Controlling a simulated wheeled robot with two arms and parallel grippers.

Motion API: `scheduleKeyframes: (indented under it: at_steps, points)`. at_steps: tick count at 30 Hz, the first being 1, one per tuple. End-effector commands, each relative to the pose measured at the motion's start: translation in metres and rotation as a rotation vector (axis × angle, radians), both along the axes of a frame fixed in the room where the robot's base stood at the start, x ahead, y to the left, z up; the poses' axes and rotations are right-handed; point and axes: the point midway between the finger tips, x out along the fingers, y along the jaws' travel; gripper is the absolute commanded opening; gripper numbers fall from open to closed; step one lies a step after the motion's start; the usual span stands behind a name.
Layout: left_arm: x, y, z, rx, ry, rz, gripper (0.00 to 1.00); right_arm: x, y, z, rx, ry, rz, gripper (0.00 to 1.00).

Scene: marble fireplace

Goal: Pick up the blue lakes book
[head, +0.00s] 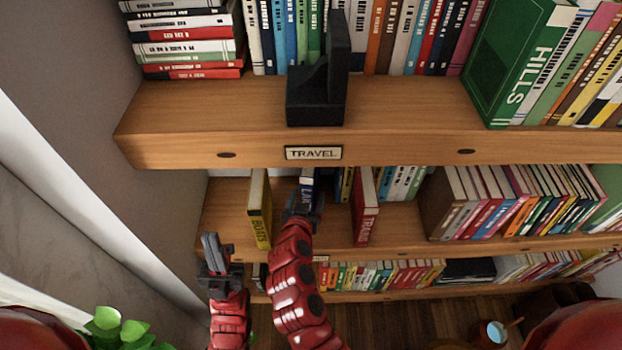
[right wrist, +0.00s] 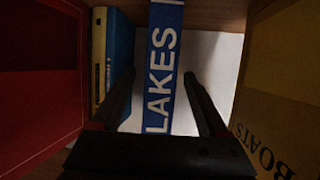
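The blue lakes book (head: 307,182) stands upright on the second shelf, partly hidden by my right gripper. Its blue spine with white "LAKES" lettering shows in the right wrist view (right wrist: 163,70). My right gripper (head: 303,200) is at the book, with its two fingers (right wrist: 163,108) open on either side of the spine. A pale gap shows between the spine and the finger on the right of the wrist view. My left gripper (head: 212,250) hangs to the left, in front of the shelf end, holding nothing that I can see; its finger opening is unclear.
The yellow boats book (head: 260,210) stands left of the lakes book, and the red travel book (head: 364,207) stands to its right. The upper shelf board (head: 220,130) with a "TRAVEL" label overhangs them. A green plant (head: 120,330) is at lower left.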

Motion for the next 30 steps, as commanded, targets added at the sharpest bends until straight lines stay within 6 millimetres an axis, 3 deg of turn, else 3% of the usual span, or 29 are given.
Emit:
scheduleKeyframes:
  at_steps: [2, 12, 30]
  points:
    - [0.0000, 0.0000, 0.0000, 0.000, 0.000, 0.000, 0.00, -0.0001, 0.0000, -0.0001, 0.000, 0.000, 0.000, 0.63]
    - [0.0000, 0.0000, -0.0001, 0.000, 0.000, 0.000, 0.00, -0.0004, 0.0000, -0.0002, -0.001, 0.001, 0.000, 0.02]
    - [-0.0001, 0.0000, 0.0000, 0.000, 0.000, 0.000, 0.00, -0.0005, -0.0001, -0.0004, -0.001, 0.001, -0.001, 0.00]
